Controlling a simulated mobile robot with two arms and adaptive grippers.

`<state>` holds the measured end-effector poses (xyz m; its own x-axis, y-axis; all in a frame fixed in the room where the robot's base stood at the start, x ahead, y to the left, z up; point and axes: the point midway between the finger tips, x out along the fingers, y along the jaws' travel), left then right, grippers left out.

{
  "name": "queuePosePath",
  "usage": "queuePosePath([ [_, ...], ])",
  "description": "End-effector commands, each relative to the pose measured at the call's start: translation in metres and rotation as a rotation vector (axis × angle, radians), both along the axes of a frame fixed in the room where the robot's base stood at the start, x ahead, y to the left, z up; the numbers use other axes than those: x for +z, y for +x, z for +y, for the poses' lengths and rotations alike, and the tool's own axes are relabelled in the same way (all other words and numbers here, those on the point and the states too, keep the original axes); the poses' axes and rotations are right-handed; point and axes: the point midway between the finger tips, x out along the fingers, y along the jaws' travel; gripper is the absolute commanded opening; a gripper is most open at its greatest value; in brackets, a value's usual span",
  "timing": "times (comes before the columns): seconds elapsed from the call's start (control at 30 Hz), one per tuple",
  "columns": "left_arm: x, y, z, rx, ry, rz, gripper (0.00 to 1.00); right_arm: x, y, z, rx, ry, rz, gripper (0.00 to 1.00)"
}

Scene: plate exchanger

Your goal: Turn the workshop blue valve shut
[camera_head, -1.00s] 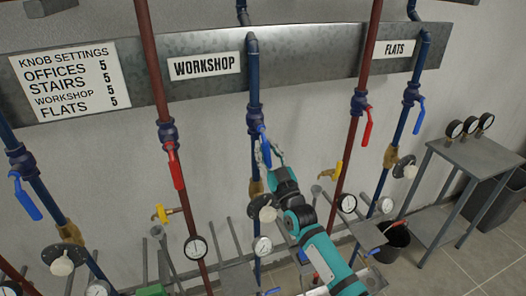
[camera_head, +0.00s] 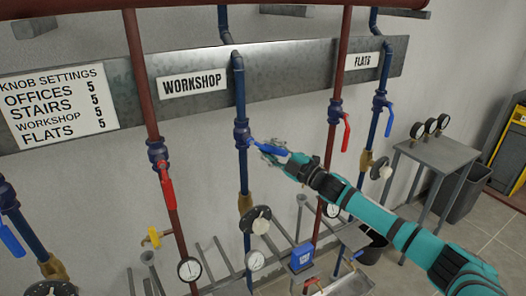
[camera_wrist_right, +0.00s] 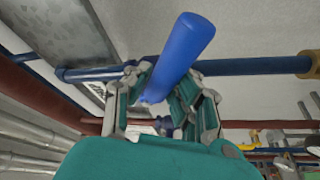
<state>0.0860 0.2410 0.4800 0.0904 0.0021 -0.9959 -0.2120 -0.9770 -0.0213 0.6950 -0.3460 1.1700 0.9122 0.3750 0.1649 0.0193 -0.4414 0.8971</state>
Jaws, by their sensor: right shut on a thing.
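The blue valve (camera_head: 242,134) sits on the blue pipe (camera_head: 243,178) below the WORKSHOP sign (camera_head: 194,85). Its blue lever handle (camera_head: 262,147) points right and slightly down, roughly across the pipe. My right gripper (camera_head: 273,150) is shut on this handle, with the arm coming from the lower right. In the right wrist view the handle (camera_wrist_right: 182,52) lies between the two fingers of my right gripper (camera_wrist_right: 160,92). The fingers partly hide the handle. My left gripper is not in view.
A red pipe with a hanging red lever (camera_head: 166,186) stands to the left. Another red lever (camera_head: 346,133) and a blue lever (camera_head: 388,120) hang to the right. A gauge (camera_head: 256,261) and a round knob (camera_head: 257,221) lie below. A grey table (camera_head: 437,152) stands at right.

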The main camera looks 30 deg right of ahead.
Motion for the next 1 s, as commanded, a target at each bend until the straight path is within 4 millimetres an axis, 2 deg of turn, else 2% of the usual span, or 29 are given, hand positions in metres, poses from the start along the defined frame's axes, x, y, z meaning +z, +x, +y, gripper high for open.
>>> queuePosePath([
  [0.03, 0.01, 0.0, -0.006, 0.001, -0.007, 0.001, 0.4, 0.015, 0.001, -0.004, -0.003, -0.047, -0.013, 0.0],
  [0.07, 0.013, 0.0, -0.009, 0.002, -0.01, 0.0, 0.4, 0.018, 0.001, -0.005, -0.004, -0.073, -0.015, 0.0],
  [0.2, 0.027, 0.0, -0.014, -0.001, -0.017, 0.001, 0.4, 0.025, 0.001, -0.007, -0.003, -0.19, -0.019, 0.0],
  [0.5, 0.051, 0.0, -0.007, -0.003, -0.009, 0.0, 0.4, 0.036, 0.002, -0.009, -0.006, -0.378, -0.026, 0.0],
  [1.0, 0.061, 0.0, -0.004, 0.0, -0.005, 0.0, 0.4, 0.038, 0.002, -0.009, -0.006, -0.472, -0.03, 0.0],
])
